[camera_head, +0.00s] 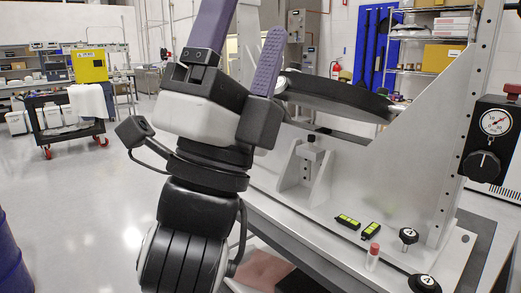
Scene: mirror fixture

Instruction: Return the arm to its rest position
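My gripper (246,20) is raised in the upper middle of the head view, with its two purple fingers spread apart. Nothing shows held between them. The tip of the left finger is cut off by the top edge of the picture. My black and white wrist and arm rise from the bottom middle. The right finger overlaps the near side of the fixture in the picture; I cannot tell whether it touches anything.
The metal fixture (345,185) with a dark round mirror unit (335,94) stands to the right. Its base carries two green-and-black levels (371,230), a red-capped bottle (373,257) and black knobs (408,237). A gauge box (490,140) is far right. Open floor (80,210) lies left, beyond a blue barrel (10,262).

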